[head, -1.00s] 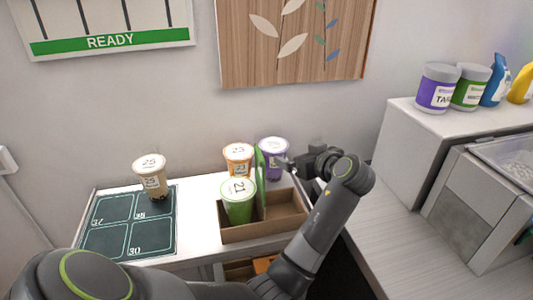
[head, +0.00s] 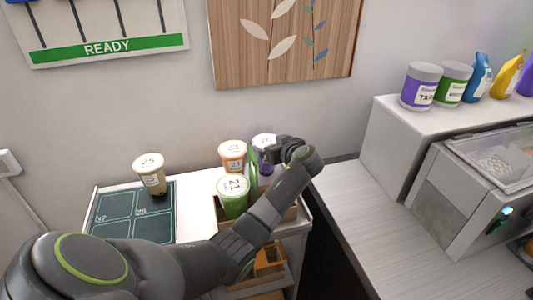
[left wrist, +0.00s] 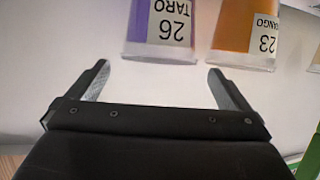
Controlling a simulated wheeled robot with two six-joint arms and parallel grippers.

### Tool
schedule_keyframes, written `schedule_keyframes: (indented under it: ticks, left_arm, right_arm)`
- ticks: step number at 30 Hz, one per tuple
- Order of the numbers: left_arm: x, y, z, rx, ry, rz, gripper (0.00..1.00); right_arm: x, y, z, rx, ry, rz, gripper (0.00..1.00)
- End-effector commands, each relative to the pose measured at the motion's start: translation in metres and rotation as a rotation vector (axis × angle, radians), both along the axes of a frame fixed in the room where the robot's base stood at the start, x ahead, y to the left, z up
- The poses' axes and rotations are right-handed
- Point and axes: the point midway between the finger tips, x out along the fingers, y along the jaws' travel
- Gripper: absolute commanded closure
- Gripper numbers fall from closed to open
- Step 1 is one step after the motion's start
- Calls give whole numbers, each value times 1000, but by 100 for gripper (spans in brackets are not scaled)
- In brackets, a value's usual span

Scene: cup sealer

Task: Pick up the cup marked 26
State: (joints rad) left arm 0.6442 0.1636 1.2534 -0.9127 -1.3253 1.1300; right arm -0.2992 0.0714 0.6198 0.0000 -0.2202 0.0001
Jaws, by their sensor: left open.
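The purple cup marked 26 (left wrist: 158,38), labelled TARO, stands at the back right of the cup group in the head view, where its white lid (head: 264,140) shows and my gripper hides most of its body. My left gripper (left wrist: 158,84) is open and empty. In the left wrist view the cup's lower part, upside down in the picture, lies just beyond the fingertips, roughly in line with the gap and apart from them. In the head view the gripper (head: 276,152) is at the right side of the cup.
The orange cup 23 (head: 232,156) stands left of cup 26; the green cup 21 (head: 233,196) is in front in a cardboard carrier (head: 291,213) with a green divider (head: 253,167). Cup 25 (head: 151,174) stands on the dark mat (head: 121,230). A white counter (head: 345,210) lies right.

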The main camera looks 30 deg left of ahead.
Motion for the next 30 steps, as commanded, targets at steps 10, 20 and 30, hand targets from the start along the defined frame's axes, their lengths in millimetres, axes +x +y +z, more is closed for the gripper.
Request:
schedule_keyframes:
  ticks: [10,20,30]
  left_arm:
    - [16,26,-15,1,2,0,0]
    - [19,30,-18,0,-1,0,0]
    - [19,30,-18,0,0,0,37]
  right_arm:
    - [0,-7,21,-8,0,2,0]
    - [0,-9,21,-10,0,3,0]
    - [0,-8,22,-10,0,3,0]
